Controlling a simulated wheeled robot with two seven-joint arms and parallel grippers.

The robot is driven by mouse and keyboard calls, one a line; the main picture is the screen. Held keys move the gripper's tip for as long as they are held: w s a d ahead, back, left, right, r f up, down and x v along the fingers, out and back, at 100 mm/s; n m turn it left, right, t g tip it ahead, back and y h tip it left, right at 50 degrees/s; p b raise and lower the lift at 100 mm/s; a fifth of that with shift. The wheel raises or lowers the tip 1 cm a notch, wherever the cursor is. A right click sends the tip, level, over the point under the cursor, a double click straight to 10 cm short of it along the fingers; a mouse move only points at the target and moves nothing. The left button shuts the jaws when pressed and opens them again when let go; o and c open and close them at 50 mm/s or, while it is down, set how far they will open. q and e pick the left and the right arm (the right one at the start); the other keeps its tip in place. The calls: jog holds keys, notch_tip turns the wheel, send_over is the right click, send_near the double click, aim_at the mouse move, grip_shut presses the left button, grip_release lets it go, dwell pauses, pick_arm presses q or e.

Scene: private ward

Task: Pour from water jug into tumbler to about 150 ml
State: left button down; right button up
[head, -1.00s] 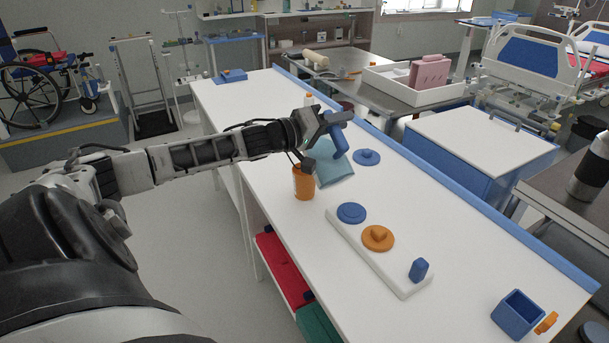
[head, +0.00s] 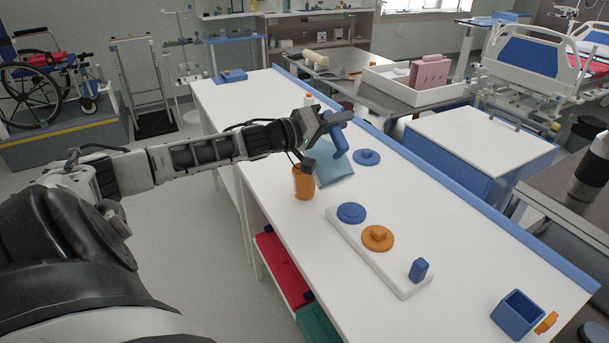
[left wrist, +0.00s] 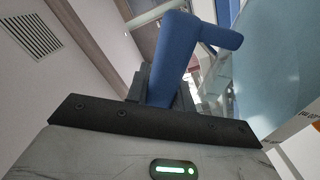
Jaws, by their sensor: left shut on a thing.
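The water jug (head: 334,171) is a pale translucent blue vessel with a blue handle. My left gripper (head: 326,131) is shut on the handle and holds the jug tilted above the white table. In the left wrist view the blue handle (left wrist: 178,55) rises from the jaws, and the clear jug wall (left wrist: 270,60) fills the right side. The tumbler (head: 304,184) is orange and stands upright on the table, just left of the jug. The jug's lip is partly hidden by the gripper. I cannot make out a stream or the water level in the tumbler. My right gripper is not in view.
A white board (head: 400,285) with blue and orange pieces lies in front. A blue open box (head: 517,313) stands near the right end. A small orange-capped bottle (head: 309,99) stands behind my wrist.

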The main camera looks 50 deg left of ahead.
pick_arm(q)
jog(key=shift+r, duration=0.1)
jog(key=shift+w+a+n, duration=0.1)
jog(key=shift+a+n, duration=0.15)
jog(key=shift+n, duration=0.05)
dwell(0.5)
jog(key=d+m, duration=0.2)
jog(key=m, duration=0.1)
jog(key=shift+s+d+m, duration=0.1)
jog(key=shift+s+m, duration=0.2)
jog(key=shift+f, duration=0.25)
